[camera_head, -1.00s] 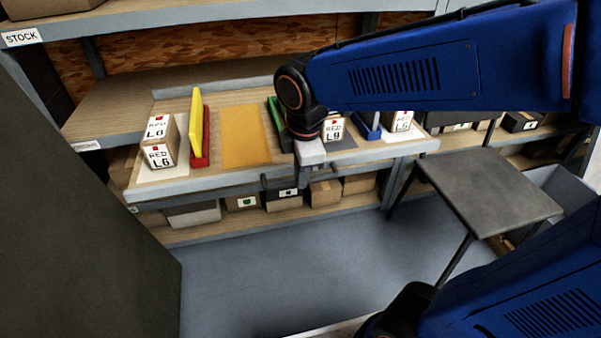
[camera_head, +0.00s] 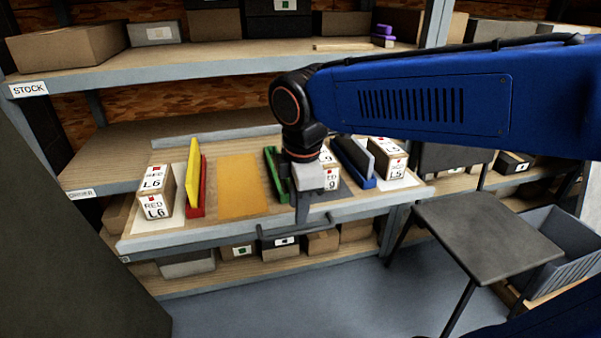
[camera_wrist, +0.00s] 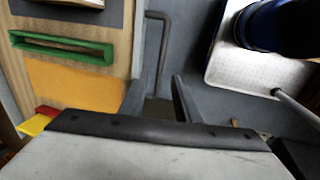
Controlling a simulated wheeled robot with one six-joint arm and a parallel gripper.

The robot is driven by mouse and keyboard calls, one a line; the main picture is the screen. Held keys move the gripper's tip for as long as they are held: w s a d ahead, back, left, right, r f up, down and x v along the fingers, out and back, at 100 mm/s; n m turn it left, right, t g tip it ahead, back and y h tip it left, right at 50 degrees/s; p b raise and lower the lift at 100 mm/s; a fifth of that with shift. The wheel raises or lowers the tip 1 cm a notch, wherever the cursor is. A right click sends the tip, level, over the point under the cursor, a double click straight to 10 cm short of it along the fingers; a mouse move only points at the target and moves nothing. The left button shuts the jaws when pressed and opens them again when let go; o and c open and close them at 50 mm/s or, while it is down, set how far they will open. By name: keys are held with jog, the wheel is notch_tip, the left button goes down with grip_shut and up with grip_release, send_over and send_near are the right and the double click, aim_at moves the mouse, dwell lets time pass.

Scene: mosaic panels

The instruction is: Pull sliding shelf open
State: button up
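The sliding shelf (camera_head: 222,226) is a wooden board with a grey front edge, carrying labelled boxes and coloured dividers. Its dark bar handle (camera_head: 277,236) runs along the front edge. My gripper (camera_head: 301,212) points down at that edge, fingertips close to the handle. In the wrist view, my gripper (camera_wrist: 160,98) shows two separated fingers with a gap between them. The handle (camera_wrist: 163,50) runs toward that gap; its near end is close to the fingers. I cannot tell whether the bar lies between them or below them. No grip on it shows.
A dark panel (camera_head: 60,240) stands at the left. Lower boxes (camera_head: 190,262) sit beneath the sliding shelf. Grey floor (camera_head: 300,300) is open in front.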

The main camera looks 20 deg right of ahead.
notch_tip(320, 180, up, 10)
jog(key=s, duration=0.2)
jog(key=shift+f, duration=0.1)
jog(key=s+d+f+m+t, duration=0.1)
jog(key=s+d+f+m, duration=0.3)
jog(key=d+f+m, duration=0.3)
jog(key=s+d+f+m+t, duration=0.1)
jog(key=s+d+f+m, duration=0.3)
jog(key=d+f+m, duration=0.4)
jog(key=f+m, duration=0.1)
jog(key=m, duration=0.2)
jog(key=shift+s+d+t, duration=0.25)
jog(key=shift+s+t, duration=0.05)
jog(key=shift+s, duration=0.1)
